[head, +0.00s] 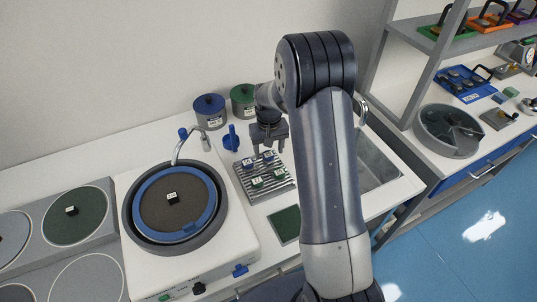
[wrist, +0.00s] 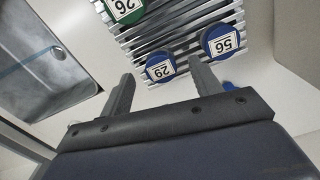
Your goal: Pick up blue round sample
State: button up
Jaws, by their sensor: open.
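Two blue round samples with white number labels sit on a slatted metal rack (head: 244,184). In the wrist view, one blue sample labelled 29 (wrist: 160,66) lies ahead of and between my fingertips. The other blue sample, labelled 56 (wrist: 220,41), lies to the right, beyond the right finger. A green round sample labelled 26 (wrist: 124,8) is at the top left. In the head view my gripper (head: 268,150) is above the rack's back edge, pointing down. In the wrist view my gripper (wrist: 163,72) is open and empty. Contact with the rack cannot be told.
A polishing machine (head: 140,235) with a round bowl stands left of the rack. A blue-lidded pot (head: 209,110) and a green-lidded pot (head: 242,100) stand behind. A sink (head: 378,165) is to the right. A green pad (head: 285,224) lies in front.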

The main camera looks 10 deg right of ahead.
aim_at(269, 155)
jog(key=shift+f, duration=0.75)
jog(key=shift+c, duration=0.2)
grip_shut()
jog(key=shift+r, duration=0.15)
notch_tip(269, 155, up, 10)
jog(key=b, duration=0.1)
